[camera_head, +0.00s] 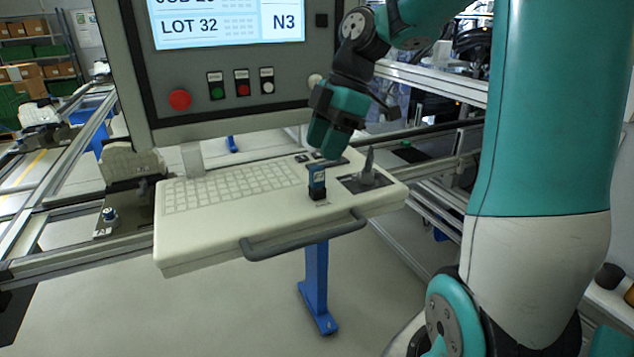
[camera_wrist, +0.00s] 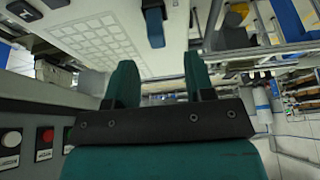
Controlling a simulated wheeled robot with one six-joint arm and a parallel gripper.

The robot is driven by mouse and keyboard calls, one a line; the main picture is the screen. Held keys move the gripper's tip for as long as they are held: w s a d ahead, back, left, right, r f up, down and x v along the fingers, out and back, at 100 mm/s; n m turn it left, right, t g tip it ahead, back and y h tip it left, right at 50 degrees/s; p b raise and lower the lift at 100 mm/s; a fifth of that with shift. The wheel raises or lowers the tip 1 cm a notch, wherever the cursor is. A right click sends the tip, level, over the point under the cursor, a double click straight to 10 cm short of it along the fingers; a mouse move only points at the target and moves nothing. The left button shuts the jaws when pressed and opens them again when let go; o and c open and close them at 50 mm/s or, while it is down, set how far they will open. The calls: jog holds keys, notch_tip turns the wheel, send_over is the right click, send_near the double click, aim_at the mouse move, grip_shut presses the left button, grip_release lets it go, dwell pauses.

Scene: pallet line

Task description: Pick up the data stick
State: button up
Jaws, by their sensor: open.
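The data stick (camera_head: 317,179) is a small blue piece that stands upright in a black socket (camera_head: 317,194) near the front of the white keyboard shelf (camera_head: 215,222). In the wrist view the blue stick (camera_wrist: 154,26) shows at the top, beyond the fingertips and roughly in line with the gap between them. My gripper (camera_head: 328,150) is just above and behind the stick, tilted downward and apart from it. In the wrist view its two green fingers (camera_wrist: 159,62) are spread with nothing between them.
A keyboard (camera_head: 230,187) lies left of the stick. A grey joystick (camera_head: 368,168) stands close on its right. A grey handle bar (camera_head: 300,238) runs along the shelf front. The panel with a screen (camera_head: 226,22) and buttons (camera_head: 180,99) rises behind. Metal rails flank the shelf.

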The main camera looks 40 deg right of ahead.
aim_at(319, 167)
jog(key=shift+d+p+x, duration=0.2)
jog(key=shift+p+x, duration=0.2)
jog(key=shift+x, duration=1)
jog(key=shift+d+p+x, duration=0.2)
jog(key=shift+p+x, duration=0.15)
jog(key=shift+x, duration=1.05)
jog(key=shift+f, duration=0.15)
jog(key=shift+c, duration=0.2)
